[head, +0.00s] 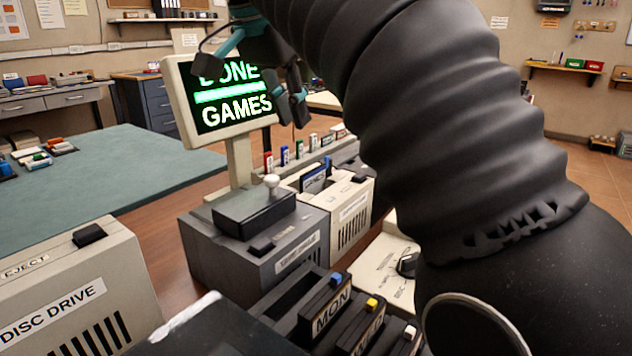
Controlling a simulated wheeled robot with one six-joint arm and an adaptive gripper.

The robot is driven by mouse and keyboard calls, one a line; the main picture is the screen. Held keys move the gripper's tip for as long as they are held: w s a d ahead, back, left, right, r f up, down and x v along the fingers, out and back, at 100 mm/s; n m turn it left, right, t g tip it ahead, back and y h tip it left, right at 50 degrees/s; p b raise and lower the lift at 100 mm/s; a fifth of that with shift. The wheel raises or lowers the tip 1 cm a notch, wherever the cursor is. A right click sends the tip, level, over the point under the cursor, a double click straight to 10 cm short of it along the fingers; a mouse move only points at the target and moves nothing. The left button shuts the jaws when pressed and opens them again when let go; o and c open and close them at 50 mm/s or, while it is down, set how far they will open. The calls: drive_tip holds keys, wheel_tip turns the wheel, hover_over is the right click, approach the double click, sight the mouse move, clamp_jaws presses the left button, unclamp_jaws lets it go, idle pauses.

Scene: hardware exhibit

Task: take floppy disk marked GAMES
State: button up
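No label on any disk reads GAMES to me. The word GAMES shows on a monitor screen (222,97), under a green bar and a partly covered word that seems to be DONE. A blue disk-like piece (316,178) stands in the top slot of a beige drive unit (350,215); its marking is not readable. My gripper (293,108) hangs at the screen's right edge, above and behind the beige unit. Its dark fingers point down and nothing is visibly held. Their spacing is unclear from this angle.
A beige disc drive (60,300) with an eject button stands front left. A grey unit with a white-knobbed lever (271,182) stands mid-frame. Black cartridges (330,312), one marked MON, sit in front. Several small coloured pieces (285,155) stand behind. My black arm covers the right.

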sight(311, 170)
drive_tip(key=b+x, duration=0.1)
drive_tip(key=x, duration=1.2)
drive_tip(key=shift+f, duration=0.15)
clamp_jaws()
